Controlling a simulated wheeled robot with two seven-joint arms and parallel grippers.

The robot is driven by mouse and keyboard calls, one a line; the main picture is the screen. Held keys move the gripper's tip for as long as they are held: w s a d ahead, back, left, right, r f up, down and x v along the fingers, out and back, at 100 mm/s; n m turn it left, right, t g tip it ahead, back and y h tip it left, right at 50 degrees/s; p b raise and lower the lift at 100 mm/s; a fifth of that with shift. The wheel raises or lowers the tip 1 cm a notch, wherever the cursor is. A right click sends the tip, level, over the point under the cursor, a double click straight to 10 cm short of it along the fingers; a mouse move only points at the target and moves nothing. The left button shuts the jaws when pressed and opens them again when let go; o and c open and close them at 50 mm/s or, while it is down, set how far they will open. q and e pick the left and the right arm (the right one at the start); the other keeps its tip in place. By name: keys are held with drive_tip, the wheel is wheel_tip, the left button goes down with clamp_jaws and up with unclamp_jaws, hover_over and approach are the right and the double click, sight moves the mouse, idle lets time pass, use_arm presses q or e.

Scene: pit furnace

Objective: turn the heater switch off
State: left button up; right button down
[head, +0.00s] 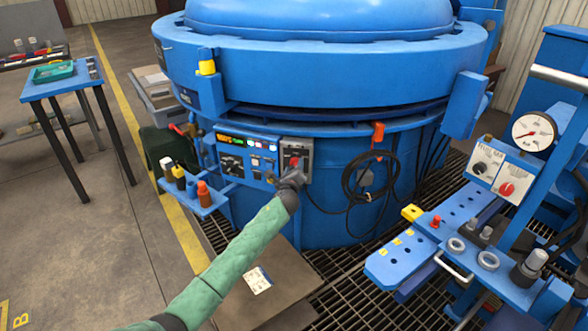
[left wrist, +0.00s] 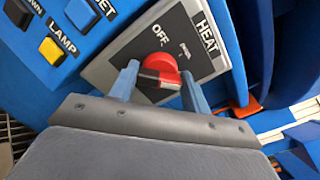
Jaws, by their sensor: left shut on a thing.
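The heater switch is a red knob (left wrist: 160,64) on a grey plate (left wrist: 112,68) marked OFF and HEAT in the left wrist view. In the head view the red knob (head: 294,161) shows on the control panel at the front of the blue furnace. My left gripper (left wrist: 160,88) is shut on the knob, one blue finger on each side of it. In the head view my left gripper (head: 293,176) reaches up to the plate from below. The fingers and the knob's shaded face leave its exact setting hard to tell. My right gripper is not in view.
Yellow and blue LAMP and other buttons (left wrist: 53,51) sit close left of the switch plate. A black cable coil (head: 368,177) hangs on the furnace to the right. A small shelf with bottles (head: 203,194) sticks out at left. A blue bench (head: 440,240) stands at right.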

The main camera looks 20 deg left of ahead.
use_arm(q)
drive_tip(key=n+b, duration=0.1)
drive_tip(key=n, duration=0.3)
drive_tip(key=shift+f+n, duration=0.15)
drive_tip(key=shift+n, duration=0.25)
drive_tip(key=shift+o, duration=0.2)
drive_tip(key=n+b, duration=0.1)
drive_tip(key=n, duration=1)
drive_tip(key=shift+f+n, duration=0.1)
drive_tip(key=shift+n, duration=0.2)
drive_tip(key=n, duration=0.2)
drive_tip(key=shift+n+p, duration=0.3)
drive_tip(key=shift+p, duration=0.1)
drive_tip(key=shift+c, duration=0.2)
drive_tip(key=shift+f+n, duration=0.1)
drive_tip(key=shift+n, duration=0.2)
